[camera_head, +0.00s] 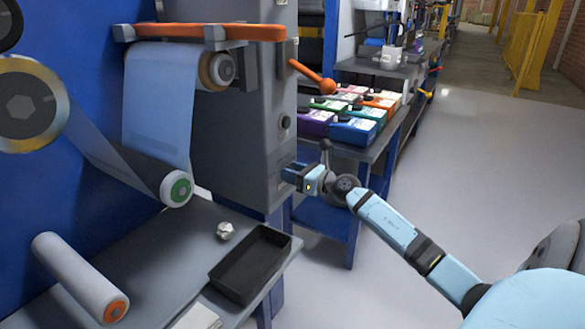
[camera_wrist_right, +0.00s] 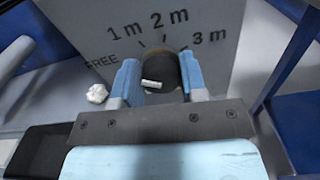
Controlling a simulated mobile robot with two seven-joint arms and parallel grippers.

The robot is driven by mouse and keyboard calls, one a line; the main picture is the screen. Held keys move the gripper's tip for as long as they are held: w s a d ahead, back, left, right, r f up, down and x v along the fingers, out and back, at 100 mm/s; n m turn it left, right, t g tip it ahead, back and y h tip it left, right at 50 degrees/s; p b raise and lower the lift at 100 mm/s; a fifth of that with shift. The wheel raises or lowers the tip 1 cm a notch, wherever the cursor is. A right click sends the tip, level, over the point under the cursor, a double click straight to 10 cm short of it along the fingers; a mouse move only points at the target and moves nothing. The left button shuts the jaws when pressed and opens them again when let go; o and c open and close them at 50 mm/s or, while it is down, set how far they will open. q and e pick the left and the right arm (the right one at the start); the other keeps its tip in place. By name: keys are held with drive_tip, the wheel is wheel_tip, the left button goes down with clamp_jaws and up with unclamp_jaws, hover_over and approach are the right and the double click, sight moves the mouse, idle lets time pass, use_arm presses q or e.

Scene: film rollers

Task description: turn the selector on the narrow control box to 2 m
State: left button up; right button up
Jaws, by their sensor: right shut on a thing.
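The narrow grey control box (camera_head: 232,125) stands left of centre in the head view, and its face with the printed scale (camera_wrist_right: 165,22) fills the top of the right wrist view. The scale reads FREE, 1 m, 2 m and 3 m. The dark round selector (camera_wrist_right: 163,67) sits below the 2 m mark, with a short white mark running nearly sideways on it. I cannot tell surely which label it points to. My right gripper (camera_head: 290,175) is at the box's lower face, its blue fingers shut on either side of the selector. My left gripper is not in view.
A black tray (camera_head: 250,265) and a crumpled white piece (camera_head: 225,230) lie on the grey shelf below the box. An orange-knobbed lever (camera_head: 314,77) sticks out above my right gripper. Coloured boxes (camera_head: 352,130) stand on a table behind. The floor to the right is clear.

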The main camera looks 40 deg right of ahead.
drive_tip(key=m+p, duration=0.1)
drive_tip(key=p, duration=0.1)
drive_tip(key=m+p, duration=0.4)
drive_tip(key=shift+d+r, duration=0.1)
drive_tip(key=shift+r, duration=0.15)
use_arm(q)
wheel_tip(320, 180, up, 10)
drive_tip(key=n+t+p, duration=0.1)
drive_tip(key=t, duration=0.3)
use_arm(e)
drive_tip(key=shift+m, duration=0.7)
drive_tip(key=m+p, duration=0.3)
drive_tip(key=shift+f+m+p, duration=0.1)
drive_tip(key=shift+m+p, duration=0.2)
drive_tip(key=m+p, duration=0.3)
drive_tip(key=shift+d+f, duration=0.1)
drive_tip(key=shift+f+m+p, duration=0.15)
drive_tip(key=shift+m+p, duration=0.75)
drive_tip(key=shift+m, duration=0.4)
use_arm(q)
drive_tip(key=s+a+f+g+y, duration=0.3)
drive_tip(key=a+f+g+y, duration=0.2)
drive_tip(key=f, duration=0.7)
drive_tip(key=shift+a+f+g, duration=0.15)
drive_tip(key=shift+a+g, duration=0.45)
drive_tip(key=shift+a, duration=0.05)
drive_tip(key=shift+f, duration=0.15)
use_arm(e)
drive_tip(key=shift+f+m, duration=0.1)
drive_tip(key=shift+m, duration=0.3)
